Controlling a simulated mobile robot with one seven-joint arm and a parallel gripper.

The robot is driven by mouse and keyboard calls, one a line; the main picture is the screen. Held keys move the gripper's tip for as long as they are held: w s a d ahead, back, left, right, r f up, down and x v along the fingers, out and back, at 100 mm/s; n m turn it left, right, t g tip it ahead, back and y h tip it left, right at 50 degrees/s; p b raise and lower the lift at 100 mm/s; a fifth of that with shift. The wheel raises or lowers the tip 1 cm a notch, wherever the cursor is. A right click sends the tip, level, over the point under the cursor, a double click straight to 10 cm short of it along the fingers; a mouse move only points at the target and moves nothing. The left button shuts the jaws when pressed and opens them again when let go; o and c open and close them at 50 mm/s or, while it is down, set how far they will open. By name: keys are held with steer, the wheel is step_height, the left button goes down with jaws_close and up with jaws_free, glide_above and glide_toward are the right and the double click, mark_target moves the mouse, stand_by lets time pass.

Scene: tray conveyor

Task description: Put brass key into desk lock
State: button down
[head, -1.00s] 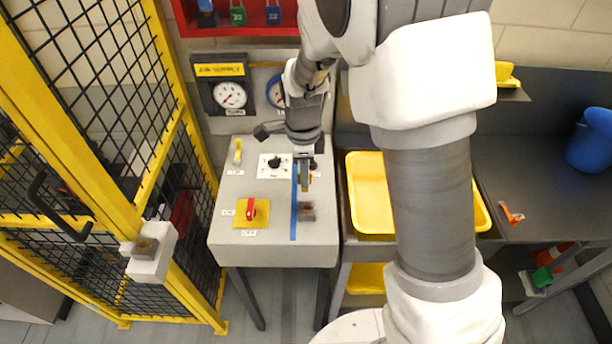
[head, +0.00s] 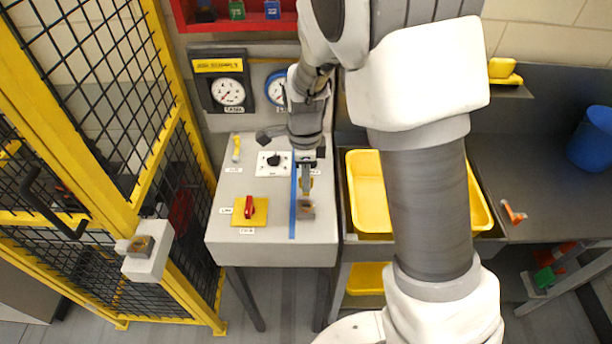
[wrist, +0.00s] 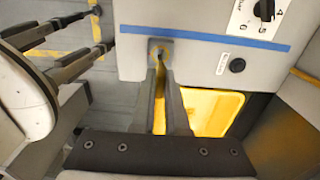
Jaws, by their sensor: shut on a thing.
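The desk lock (head: 306,209) is a small grey-brown block on the grey desk, just right of a blue stripe. In the wrist view it is a grey block with a brass-coloured face (wrist: 161,46) beyond my fingertips. My gripper (head: 306,188) is low over the desk, right behind the lock in the head view. In the wrist view my gripper (wrist: 161,68) is shut on the brass key (wrist: 160,72), a thin yellowish strip between the fingers. The key points at the lock face. I cannot tell whether its tip is inside, because the fingers hide most of it.
A yellow panel with a red switch (head: 249,209) and a white dial plate (head: 273,163) sit on the desk left of the stripe. A yellow tray (head: 368,190) lies right of the desk. A yellow-framed mesh fence (head: 150,160) stands at left.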

mark_target(306, 195)
steer(key=shift+f+b, duration=0.9)
steer(key=shift+f, duration=0.7)
steer(key=shift+f+b, duration=0.95)
steer(key=shift+f, duration=0.85)
stand_by(0.4)
steer(key=c, duration=0.8)
jaws_free()
steer(key=shift+c, duration=0.2)
step_height(306, 195, up, 18)
steer(key=shift+a+f, duration=0.15)
steer(key=shift+f, duration=0.05)
